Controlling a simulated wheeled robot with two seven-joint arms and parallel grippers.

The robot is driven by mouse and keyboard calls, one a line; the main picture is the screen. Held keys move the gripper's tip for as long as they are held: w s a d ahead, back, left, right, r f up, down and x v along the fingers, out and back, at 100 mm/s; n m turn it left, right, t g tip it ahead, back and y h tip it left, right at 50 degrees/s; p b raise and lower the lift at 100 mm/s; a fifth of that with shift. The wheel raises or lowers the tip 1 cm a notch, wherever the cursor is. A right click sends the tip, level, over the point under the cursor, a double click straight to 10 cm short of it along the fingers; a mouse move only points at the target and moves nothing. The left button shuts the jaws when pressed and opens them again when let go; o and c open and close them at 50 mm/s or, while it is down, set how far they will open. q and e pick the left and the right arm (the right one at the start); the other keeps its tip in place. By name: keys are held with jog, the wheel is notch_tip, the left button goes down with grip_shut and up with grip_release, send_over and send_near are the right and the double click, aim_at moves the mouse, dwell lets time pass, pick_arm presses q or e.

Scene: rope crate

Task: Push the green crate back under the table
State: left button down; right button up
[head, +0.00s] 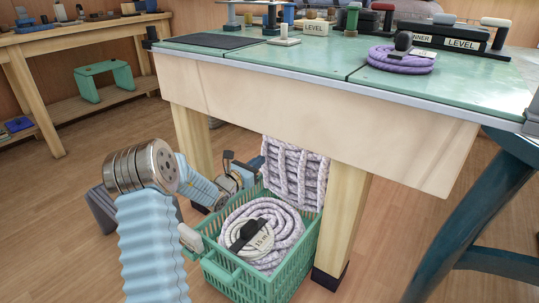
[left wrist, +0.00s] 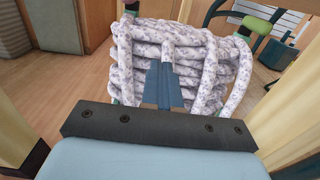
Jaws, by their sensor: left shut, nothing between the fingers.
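The green crate (head: 262,284) stands on the floor at the front of the table, beside its near wooden leg, part of it under the tabletop. It holds a flat coil of white-purple rope (head: 285,222) with a dark-banded label. An upright rope hank (head: 295,168) rises at its back. My left arm reaches in from the left, and my left gripper (head: 254,164) is low under the table edge, close to the hank. In the left wrist view the gripper (left wrist: 164,92) is shut and empty in front of the rope hank (left wrist: 205,60); I cannot tell whether they touch. My right gripper is out of view.
The table (head: 310,115) carries a purple rope coil (head: 400,60) and labelled blocks. Its near leg (head: 343,225) stands close to the crate's right side. A dark blue trestle (head: 480,200) is at right. A side bench (head: 75,38) stands at left. Floor in front is clear.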

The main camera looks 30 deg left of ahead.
aim_at(275, 149)
pick_arm(q)
jog(key=w, duration=0.6)
jog(key=shift+w+d+b, duration=0.25)
jog(key=shift+w+b, duration=0.1)
jog(key=shift+w, duration=0.05)
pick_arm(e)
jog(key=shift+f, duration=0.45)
pick_arm(q)
jog(key=shift+w, duration=0.1)
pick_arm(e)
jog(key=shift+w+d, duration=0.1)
